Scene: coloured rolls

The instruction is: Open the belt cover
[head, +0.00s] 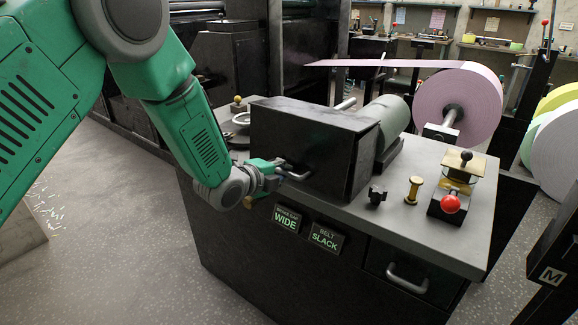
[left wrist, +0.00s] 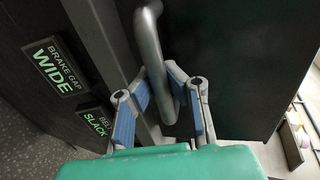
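The belt cover (head: 310,145) is a dark box on the grey top of the machine; it looks closed. Its bent metal handle (head: 297,174) is on the front face. My left gripper (head: 277,172) is at this handle. In the left wrist view the blue-padded fingers (left wrist: 158,88) stand on both sides of the handle (left wrist: 151,50), bent in against it, so they look shut on it. The handle's lower end shows between the fingers. The dark cover face (left wrist: 240,60) fills the view behind. My right gripper is in neither view.
Signs below the cover read brake gap wide (head: 287,218) and belt slack (head: 325,239). A green-grey motor (head: 390,115) stands behind the cover. A pink roll (head: 470,95) is behind.

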